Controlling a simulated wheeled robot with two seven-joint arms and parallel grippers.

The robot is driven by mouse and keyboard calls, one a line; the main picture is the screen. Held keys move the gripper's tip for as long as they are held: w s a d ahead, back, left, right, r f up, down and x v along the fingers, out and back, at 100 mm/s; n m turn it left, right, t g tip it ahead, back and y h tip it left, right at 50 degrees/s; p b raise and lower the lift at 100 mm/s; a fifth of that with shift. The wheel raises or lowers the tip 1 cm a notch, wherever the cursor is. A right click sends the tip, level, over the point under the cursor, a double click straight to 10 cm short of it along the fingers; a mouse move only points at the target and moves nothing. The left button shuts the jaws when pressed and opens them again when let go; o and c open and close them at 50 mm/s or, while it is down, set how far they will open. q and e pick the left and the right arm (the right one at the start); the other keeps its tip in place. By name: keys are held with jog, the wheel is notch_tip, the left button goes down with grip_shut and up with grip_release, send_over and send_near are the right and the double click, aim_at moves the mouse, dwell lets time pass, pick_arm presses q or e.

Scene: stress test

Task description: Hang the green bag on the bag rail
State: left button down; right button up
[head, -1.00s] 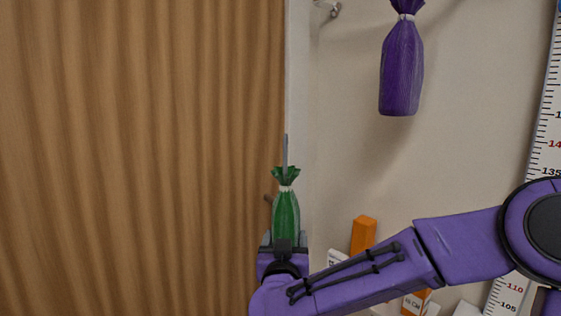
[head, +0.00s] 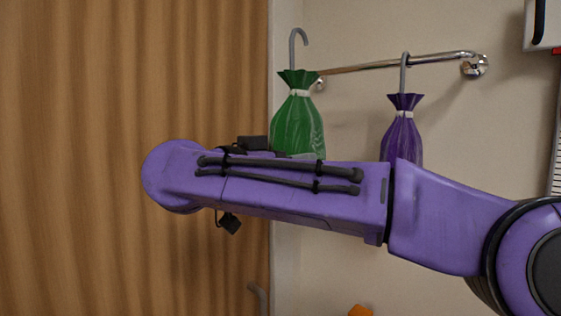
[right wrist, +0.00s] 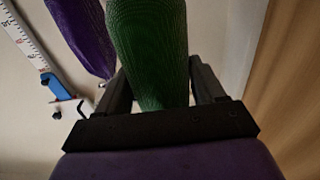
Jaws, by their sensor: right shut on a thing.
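The green bag (head: 297,122) is upright, with a white tie and a grey hook (head: 293,50) on top that curves over to the right. It stands by the left end of the chrome bag rail (head: 440,57), with its hook above rail height and apart from the rail in the picture. In the right wrist view my right gripper (right wrist: 160,78) is shut on the green bag (right wrist: 150,40), with a dark finger on each side. In the head view my right arm hides the bag's bottom and the fingers. My left gripper is not in view.
A purple bag (head: 403,132) hangs by its hook from the middle of the rail. A wall mount (head: 474,66) ends the rail on the right. A brown wooden panel (head: 120,80) fills the left. An orange object (head: 360,311) shows at the bottom edge.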

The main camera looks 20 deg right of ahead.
jog(key=x, duration=0.3)
jog(key=shift+w+d+f+b, duration=0.2)
jog(key=shift+w+d+b, duration=0.1)
jog(key=shift+w+b, duration=0.1)
jog(key=shift+s+x, duration=0.2)
jog(key=shift+x, duration=1.25)
jog(key=w+d+f+b, duration=0.2)
jog(key=w+d, duration=0.1)
jog(key=d, duration=0.4)
jog(key=shift+f+b, duration=0.25)
jog(key=shift+b, duration=0.05)
jog(key=o, duration=1.2)
